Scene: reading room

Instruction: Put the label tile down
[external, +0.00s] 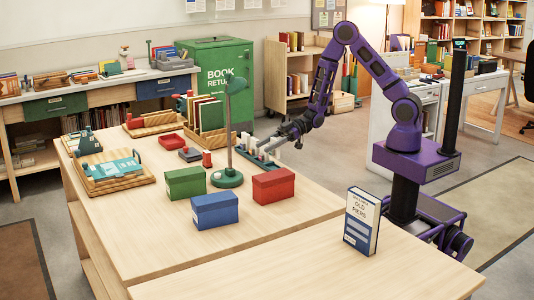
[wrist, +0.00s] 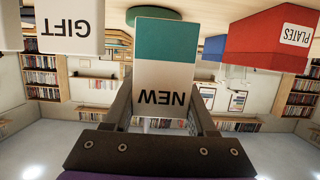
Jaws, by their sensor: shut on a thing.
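My gripper (wrist: 162,95) is shut on a white label tile (wrist: 163,77) with a teal band and the word NEW, upside down in the wrist view. In the external view my gripper (external: 278,141) is low over the far right of the table, at a rack (external: 258,158) with several upright pale tiles. A white tile reading GIFT (wrist: 69,25) is to the left of the held tile in the wrist view. I cannot tell whether the held tile touches the rack or table.
A red box (external: 273,185) labelled PLATES (wrist: 268,36) is close by. A green lamp (external: 228,179) stands beside the rack. Green (external: 185,183) and blue boxes (external: 214,210) and a book (external: 361,222) stand nearer. The table's front left is clear.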

